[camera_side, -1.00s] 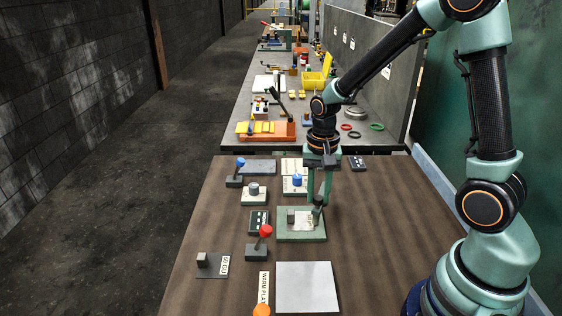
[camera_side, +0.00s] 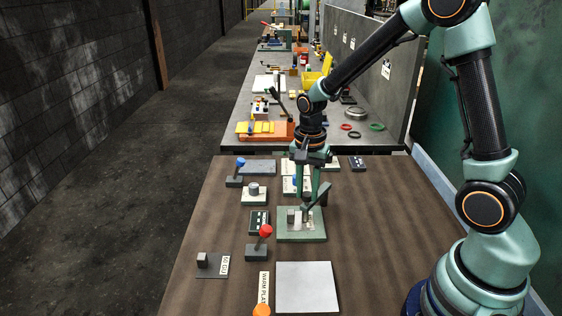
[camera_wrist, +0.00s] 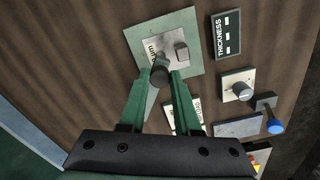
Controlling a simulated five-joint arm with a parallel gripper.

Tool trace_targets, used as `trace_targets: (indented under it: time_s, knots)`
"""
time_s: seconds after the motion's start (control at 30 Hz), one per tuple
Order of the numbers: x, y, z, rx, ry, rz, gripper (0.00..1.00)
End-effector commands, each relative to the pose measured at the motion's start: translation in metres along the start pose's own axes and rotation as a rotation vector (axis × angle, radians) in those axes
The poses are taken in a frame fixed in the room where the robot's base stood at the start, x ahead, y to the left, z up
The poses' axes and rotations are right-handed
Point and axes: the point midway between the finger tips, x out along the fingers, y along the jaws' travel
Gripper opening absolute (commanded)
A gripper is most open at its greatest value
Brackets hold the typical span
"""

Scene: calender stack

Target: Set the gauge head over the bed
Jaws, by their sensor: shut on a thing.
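The gauge stands on a green base plate (camera_side: 315,236) on the brown table. On the plate is a pale labelled bed (camera_side: 304,225) with a small grey block (camera_side: 290,215) at its left. The dark gauge head arm (camera_side: 319,195) leans over the plate, its upper end to the right. My gripper (camera_side: 309,204) points down over the plate. In the wrist view my gripper (camera_wrist: 160,78) is shut on the round dark knob of the gauge head (camera_wrist: 159,65), at the edge of the bed (camera_wrist: 157,47). The fingers hide part of the gauge arm.
A thickness display (camera_wrist: 228,35) lies beside the base plate. Levers with a red knob (camera_side: 265,231) and a blue knob (camera_side: 240,163) stand to the left. A grey dial on a white base (camera_side: 254,196) is near. A light square plate (camera_side: 307,287) lies in front.

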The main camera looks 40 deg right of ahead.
Motion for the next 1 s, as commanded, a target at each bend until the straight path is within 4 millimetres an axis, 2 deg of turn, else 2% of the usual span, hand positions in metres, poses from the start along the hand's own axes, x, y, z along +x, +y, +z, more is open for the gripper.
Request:
trace_targets:
  time_s: [0.07,0.1,0.17,0.2,0.47,0.63,0.77,1.0]
  knots:
    - [-0.001,-0.004,-0.003,0.003,0.007,-0.014,0.00]
    - [-0.001,-0.004,-0.003,0.003,0.007,-0.014,0.35]
    - [-0.001,-0.003,-0.003,0.002,0.007,-0.013,0.58]
    - [-0.001,-0.003,-0.003,0.002,0.006,-0.012,0.61]
    - [-0.001,-0.002,-0.001,0.000,0.004,-0.007,0.61]
    - [-0.011,-0.002,-0.001,-0.001,0.004,-0.008,0.61]
    - [-0.033,-0.003,-0.002,0.000,0.006,-0.012,0.61]
    - [-0.082,-0.002,-0.002,0.000,0.006,-0.012,0.61]
